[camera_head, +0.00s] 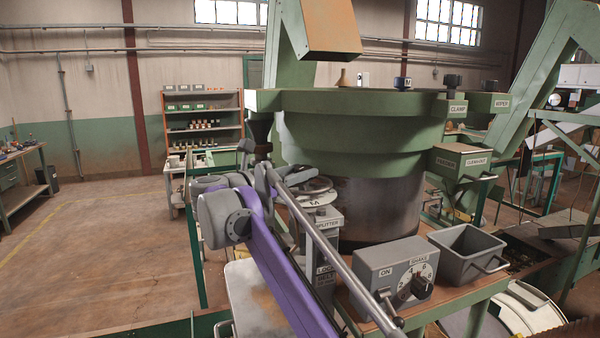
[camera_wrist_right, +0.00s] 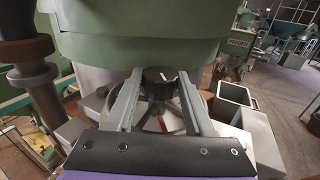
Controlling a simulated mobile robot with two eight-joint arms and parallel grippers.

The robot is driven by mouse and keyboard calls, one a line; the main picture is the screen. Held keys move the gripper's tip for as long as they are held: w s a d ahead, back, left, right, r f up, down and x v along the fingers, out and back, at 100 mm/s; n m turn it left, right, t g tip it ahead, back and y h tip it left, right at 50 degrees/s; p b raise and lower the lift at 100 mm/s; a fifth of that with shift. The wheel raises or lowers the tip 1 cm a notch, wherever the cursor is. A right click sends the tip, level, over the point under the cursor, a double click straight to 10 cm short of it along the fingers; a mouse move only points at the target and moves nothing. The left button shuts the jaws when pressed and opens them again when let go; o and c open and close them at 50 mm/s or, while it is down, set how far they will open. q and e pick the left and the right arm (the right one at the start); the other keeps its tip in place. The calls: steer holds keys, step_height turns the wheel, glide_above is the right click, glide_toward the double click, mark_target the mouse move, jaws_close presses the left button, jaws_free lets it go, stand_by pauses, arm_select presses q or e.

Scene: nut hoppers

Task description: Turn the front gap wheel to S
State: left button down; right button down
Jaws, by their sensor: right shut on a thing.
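The front gap wheel (camera_head: 318,203) is a pale disc with a dark hub, low against the front of the green bowl. The fingers and a grey bar hide part of the disc, and no letter is readable in the wrist view. My left gripper is not in view.
The green bowl (camera_head: 360,115) rises close behind. Open floor lies left.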

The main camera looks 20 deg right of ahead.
steer(key=shift+w+m+g+h, duration=0.1)
steer(key=shift+m+g+h, duration=0.4)
steer(key=shift+g, duration=0.4)
steer(key=shift+c, duration=1.4)
jaws_free()
steer(key=v, duration=1.1)
steer(key=shift+r, duration=0.2)
steer(key=shift+d, duration=0.1)
